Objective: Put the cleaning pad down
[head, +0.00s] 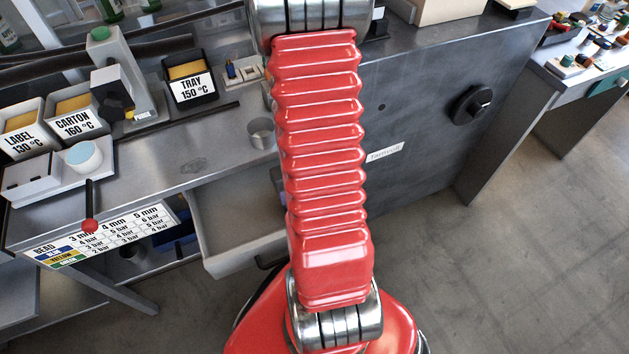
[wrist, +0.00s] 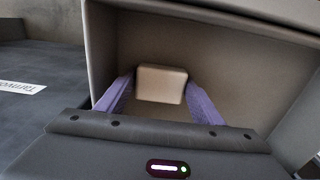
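The cleaning pad, a small beige block (wrist: 162,82), shows in the wrist view between the tips of my gripper's two purple fingers (wrist: 160,90). The fingertips meet its left and right sides, so my gripper looks shut on it. The pad is within the outline of an open drawer (wrist: 235,55) with beige inner walls. How far the pad is from the drawer floor is hard to tell. In the head view the open drawer (head: 222,232) juts out under the bench, and my red arm hides the gripper and the pad.
The steel bench (head: 185,165) stands above the drawer. A metal cup (head: 260,133) sits near its edge. A lever with a red knob (head: 90,225) sticks out at the front left. A black knob (head: 473,104) is on the grey panel at right. The floor at right is clear.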

